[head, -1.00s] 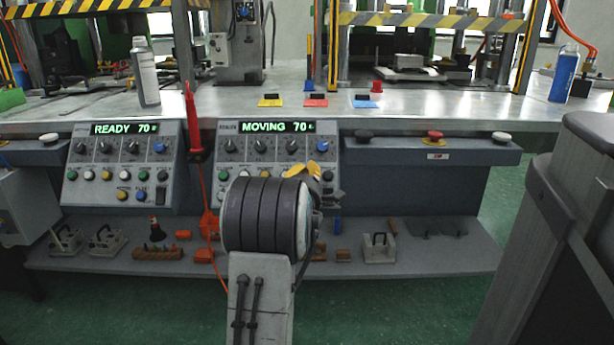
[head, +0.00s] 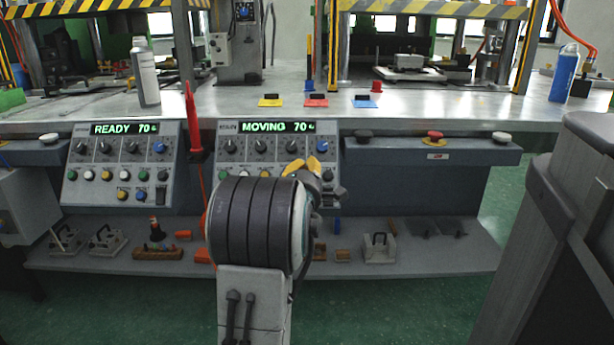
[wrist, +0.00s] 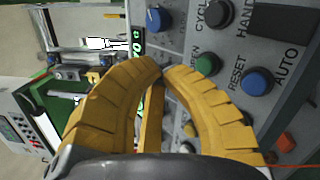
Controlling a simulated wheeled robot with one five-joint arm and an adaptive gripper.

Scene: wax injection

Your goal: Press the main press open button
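The right control panel (head: 228,160) in the head view has a lit display (head: 277,127) reading MOVING 70. In the wrist view, a green button (wrist: 207,64) has a partly hidden label ending in PEN. A blue button (wrist: 257,81) beside it is labelled RESET. My gripper (wrist: 163,70) is shut, its yellow fingertips together with nothing seen between them. The tips appear just left of the green button in the wrist view; contact cannot be told. In the head view, my gripper (head: 306,166) is in front of the panel's right side, and my arm hides several of its buttons.
The left panel (head: 115,160) reads READY 70. A red pen-like tool (head: 193,118) hangs between the panels. A red button (head: 434,135) is on the right front ledge. The lower shelf (head: 450,262) holds several small tools. A dark upright body (head: 555,220) stands at right.

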